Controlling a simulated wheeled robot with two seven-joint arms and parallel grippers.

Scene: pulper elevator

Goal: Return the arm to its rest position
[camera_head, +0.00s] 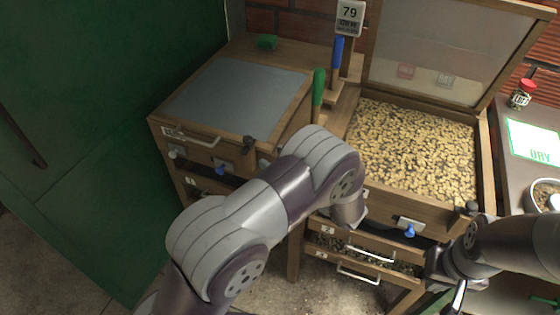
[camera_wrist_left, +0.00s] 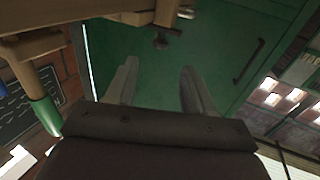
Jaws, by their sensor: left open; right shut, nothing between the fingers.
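My left arm (camera_head: 260,205) reaches in from the bottom left of the head view and bends down in front of the wooden cabinet. Its gripper is mostly hidden behind the arm's last links there. In the left wrist view my left gripper (camera_wrist_left: 158,90) is open, with its two fingers apart and nothing between them. My right arm (camera_head: 515,245) comes in from the right edge of the head view. My right gripper (camera_head: 455,296) is low at the bottom right, beside the cabinet's drawers, shut and empty.
The cabinet's tray of pale beans (camera_head: 415,150) lies under a raised screened lid (camera_head: 450,50). Drawers with metal handles (camera_head: 358,272) sit below. A grey-topped box (camera_head: 235,95) is at left. Green (camera_head: 318,90) and blue (camera_head: 337,52) handles stand between. A green panel (camera_head: 100,130) fills the left.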

